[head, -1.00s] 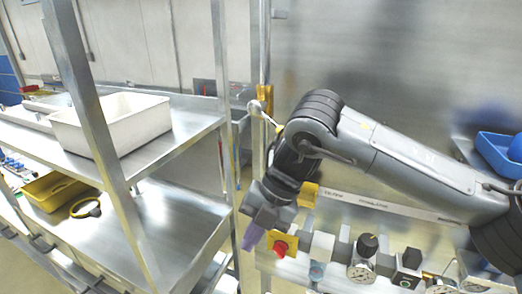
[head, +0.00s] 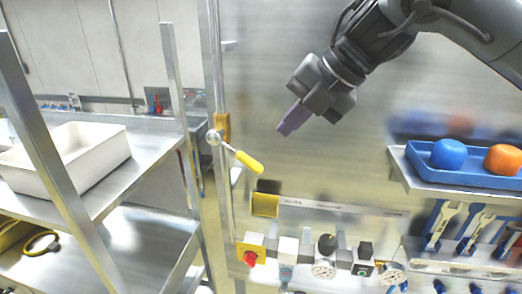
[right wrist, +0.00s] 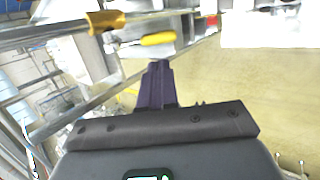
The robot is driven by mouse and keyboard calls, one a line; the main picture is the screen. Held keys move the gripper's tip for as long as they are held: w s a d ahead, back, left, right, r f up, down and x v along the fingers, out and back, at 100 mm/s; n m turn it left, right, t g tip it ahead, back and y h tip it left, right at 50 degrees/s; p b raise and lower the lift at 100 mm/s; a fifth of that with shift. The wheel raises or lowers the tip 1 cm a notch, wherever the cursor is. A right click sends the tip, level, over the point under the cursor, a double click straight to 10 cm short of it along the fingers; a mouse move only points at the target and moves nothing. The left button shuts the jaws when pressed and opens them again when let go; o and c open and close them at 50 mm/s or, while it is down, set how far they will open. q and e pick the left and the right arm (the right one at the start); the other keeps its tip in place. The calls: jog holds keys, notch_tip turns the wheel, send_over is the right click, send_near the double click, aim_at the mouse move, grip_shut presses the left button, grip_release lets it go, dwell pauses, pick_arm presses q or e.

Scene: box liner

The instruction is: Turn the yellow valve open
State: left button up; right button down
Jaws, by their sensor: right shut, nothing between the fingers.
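The yellow valve handle (head: 248,161) is a short yellow-gripped lever on a metal ball joint, fixed to a vertical metal pipe (head: 213,100). It slants down and to the right from the pipe. In the right wrist view the yellow handle (right wrist: 158,39) lies just beyond the fingertips. My right gripper (head: 283,131) has purple fingers, pressed together and empty. In the head view its tips are above and to the right of the handle, apart from it. My left gripper is in neither view.
A blue tray (head: 470,175) holds a blue and an orange object on the right. A metal shelf with a white bin (head: 75,160) stands left.

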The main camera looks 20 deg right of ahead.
aim_at(253, 161)
jog(key=p+x, duration=0.2)
jog(key=x, duration=0.7)
jog(key=shift+p, duration=0.3)
jog(key=shift+w+a+f, duration=0.15)
jog(key=shift+w+f, duration=0.1)
jog(key=shift+f, duration=0.15)
